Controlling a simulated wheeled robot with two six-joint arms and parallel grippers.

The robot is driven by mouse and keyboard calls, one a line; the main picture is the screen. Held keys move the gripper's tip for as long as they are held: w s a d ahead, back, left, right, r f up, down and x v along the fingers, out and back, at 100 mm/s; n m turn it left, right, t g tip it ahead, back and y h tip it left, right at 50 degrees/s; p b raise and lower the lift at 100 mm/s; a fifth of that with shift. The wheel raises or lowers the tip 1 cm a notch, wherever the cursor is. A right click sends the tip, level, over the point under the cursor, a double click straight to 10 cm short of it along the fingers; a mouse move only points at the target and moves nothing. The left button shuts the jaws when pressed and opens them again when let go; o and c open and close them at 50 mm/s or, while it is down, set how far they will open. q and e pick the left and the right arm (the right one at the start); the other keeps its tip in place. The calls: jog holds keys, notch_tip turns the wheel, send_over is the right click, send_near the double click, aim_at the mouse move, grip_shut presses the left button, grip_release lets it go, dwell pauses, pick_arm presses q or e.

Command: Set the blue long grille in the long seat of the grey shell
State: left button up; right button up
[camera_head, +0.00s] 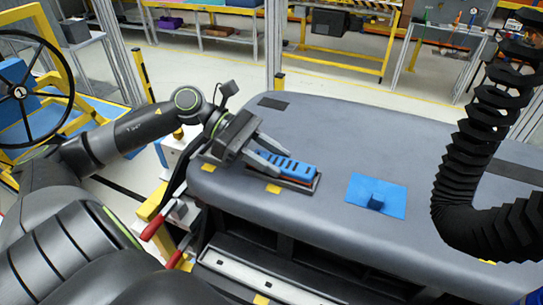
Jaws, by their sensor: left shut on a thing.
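The blue long grille (298,170), with dark slots along its top, is at the left front of the grey shell (340,133). My left gripper (272,160) is shut on its left part, with its fingers hiding that end. The grille is over a dark-rimmed long seat (300,188), lined up with it along its length. A thin orange-red strip shows below the grille's front edge. I cannot tell whether the grille is touching the seat floor or slightly above it. My right gripper is not in view.
A flat blue panel with a small block (376,196) lies on the shell to the right. A black ribbed hose (480,165) hangs at the right. Dark slots lie at the shell's back left (273,103) and right. The shell's middle top is clear.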

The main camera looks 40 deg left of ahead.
pick_arm(q)
jog(key=o, duration=1.1)
jog(key=shift+c, duration=0.2)
jog(key=shift+a, duration=0.1)
jog(key=shift+s+a+r, duration=0.15)
jog(key=shift+a, duration=0.45)
jog(key=p+v, duration=0.8)
jog(key=v, duration=0.7)
jog(key=shift+a+r, duration=0.2)
jog(key=shift+r, duration=0.1)
jog(key=shift+a, duration=0.2)
jog(key=shift+s, duration=0.1)
